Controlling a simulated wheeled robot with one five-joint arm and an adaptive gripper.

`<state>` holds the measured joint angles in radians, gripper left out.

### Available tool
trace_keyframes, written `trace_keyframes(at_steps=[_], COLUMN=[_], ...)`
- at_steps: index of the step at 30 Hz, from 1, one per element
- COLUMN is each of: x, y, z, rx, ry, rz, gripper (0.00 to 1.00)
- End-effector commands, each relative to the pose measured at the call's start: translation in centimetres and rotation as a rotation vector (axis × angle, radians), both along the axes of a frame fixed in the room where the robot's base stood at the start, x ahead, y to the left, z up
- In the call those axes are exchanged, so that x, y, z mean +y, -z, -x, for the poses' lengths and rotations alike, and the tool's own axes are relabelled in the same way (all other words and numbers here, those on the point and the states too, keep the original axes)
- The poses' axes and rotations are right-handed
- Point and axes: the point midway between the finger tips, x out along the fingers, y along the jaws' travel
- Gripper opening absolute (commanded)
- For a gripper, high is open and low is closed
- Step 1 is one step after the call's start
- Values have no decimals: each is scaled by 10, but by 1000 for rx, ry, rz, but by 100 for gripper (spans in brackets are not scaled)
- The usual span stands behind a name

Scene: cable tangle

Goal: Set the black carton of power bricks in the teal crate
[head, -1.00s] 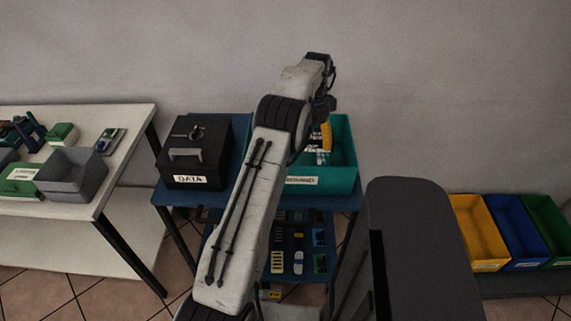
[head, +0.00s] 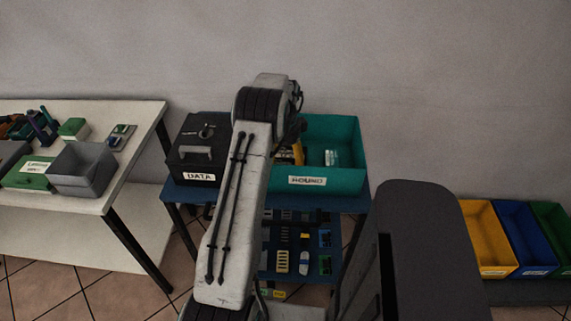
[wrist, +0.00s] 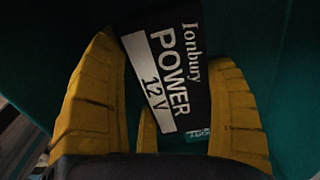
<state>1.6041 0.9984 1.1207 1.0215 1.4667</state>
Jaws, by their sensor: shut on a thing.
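In the head view, the teal crate (head: 345,183), labelled ROUND, stands on the blue cart's top. My arm hides the crate's left part and most of my gripper; a yellow finger (head: 298,153) shows at the crate's left side. The carton is hidden in that view.
A black box labelled DATA (head: 190,160) stands left of the crate. Small pale items (head: 331,157) lie inside the crate. A white table (head: 95,204) with a grey bin (head: 85,180) is at left. Yellow (head: 487,245), blue and green bins stand low at right.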

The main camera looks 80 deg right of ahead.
Motion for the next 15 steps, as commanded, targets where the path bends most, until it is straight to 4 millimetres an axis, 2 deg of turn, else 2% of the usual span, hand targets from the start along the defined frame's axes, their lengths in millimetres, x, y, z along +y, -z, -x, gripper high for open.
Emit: trace_keyframes(at_steps=[7, 15], x=[0, 0], y=[27, 31], z=[0, 0], rx=[0, 0], ry=[0, 0], rz=[-1, 1], gripper=[41, 41])
